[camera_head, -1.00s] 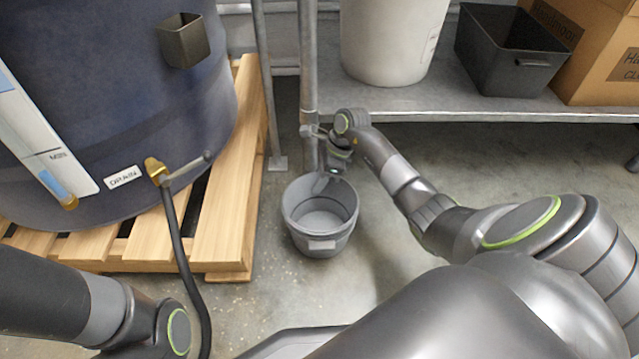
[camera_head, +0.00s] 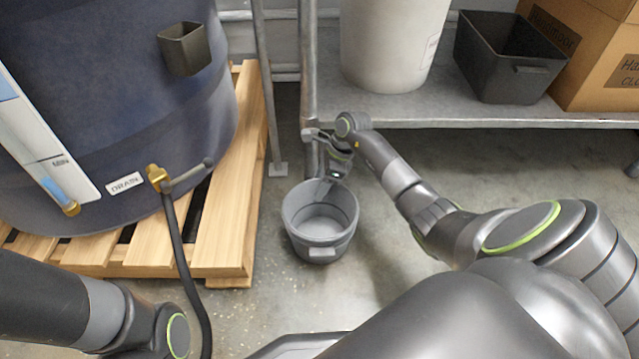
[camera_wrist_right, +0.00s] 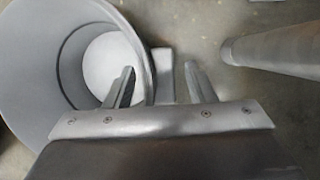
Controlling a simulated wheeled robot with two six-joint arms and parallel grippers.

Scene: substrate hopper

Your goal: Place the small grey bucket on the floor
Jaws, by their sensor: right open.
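The small grey bucket (camera_head: 319,254) is upright and appears to stand on the concrete floor, beside the pallet and in front of the rack post. It is empty as far as I can see. My right gripper (camera_head: 331,180) is at the bucket's far rim. In the right wrist view my right gripper (camera_wrist_right: 158,70) is open, with one finger over the inside of the bucket (camera_wrist_right: 35,75) and the other outside its wall. The rim runs between the fingers, and I cannot tell whether either touches it. Only part of my left arm shows at lower left; its gripper is out of view.
A blue drum (camera_head: 100,110) with a drain valve and black hose (camera_head: 185,255) stands on a wooden pallet (camera_head: 225,225) at left. A metal shelf (camera_head: 430,112) behind holds a white bucket (camera_head: 385,45), a black bin (camera_head: 500,80) and cardboard boxes (camera_head: 600,85). Floor right of the bucket is clear.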

